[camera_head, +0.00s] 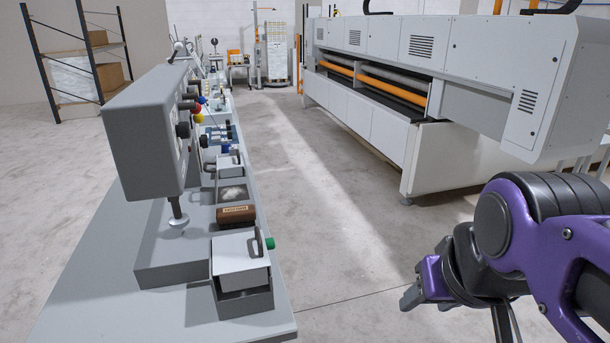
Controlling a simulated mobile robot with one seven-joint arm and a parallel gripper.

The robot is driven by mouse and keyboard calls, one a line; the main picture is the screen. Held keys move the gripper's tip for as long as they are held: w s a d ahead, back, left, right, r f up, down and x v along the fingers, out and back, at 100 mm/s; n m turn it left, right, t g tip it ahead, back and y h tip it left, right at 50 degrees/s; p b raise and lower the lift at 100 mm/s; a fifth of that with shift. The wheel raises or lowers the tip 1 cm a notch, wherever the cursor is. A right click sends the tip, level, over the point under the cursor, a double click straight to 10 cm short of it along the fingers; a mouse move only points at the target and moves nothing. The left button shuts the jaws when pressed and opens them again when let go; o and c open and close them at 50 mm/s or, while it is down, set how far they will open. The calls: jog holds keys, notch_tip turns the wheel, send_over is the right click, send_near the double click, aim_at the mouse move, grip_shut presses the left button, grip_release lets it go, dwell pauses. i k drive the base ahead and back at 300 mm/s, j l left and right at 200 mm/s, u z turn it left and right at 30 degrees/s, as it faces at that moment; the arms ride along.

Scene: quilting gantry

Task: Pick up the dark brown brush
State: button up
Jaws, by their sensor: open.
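The dark brown brush (236,216) lies on the grey bench on the left side of the view. It sits between a lidded grey box in front of it and a small tray with white stuff behind it. A pale label shows on its top. My gripper (410,300) is at the lower right, over the floor, well to the right of the bench and apart from the brush. Its jaws are open and I see nothing between them. My arm hides part of the gripper.
The lidded grey box (242,290) stands at the bench's near end. A grey machine head (140,140) overhangs the bench (80,290) left of the brush. The small tray (233,192) is behind the brush. A long white gantry machine (380,130) stands right; clear floor (310,180) lies between.

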aim_at(245, 215)
jog(key=i+l+z, duration=0.55)
jog(key=z, duration=0.15)
jog(key=i+l+u, duration=0.25)
jog(key=i, duration=0.3)
jog(key=i+l+u, duration=0.2)
jog(key=i, duration=0.3)
jog(key=i+u, duration=0.15)
jog(key=u, duration=0.35)
jog(key=i+u, duration=0.15)
jog(key=u, duration=0.35)
jog(key=i+l+u, duration=0.1)
jog(key=u, duration=0.35)
jog(key=i+l+u, duration=0.15)
jog(key=u, duration=0.35)
jog(key=i+l+u, duration=0.1)
jog(key=u, duration=0.4)
jog(key=l, duration=0.1)
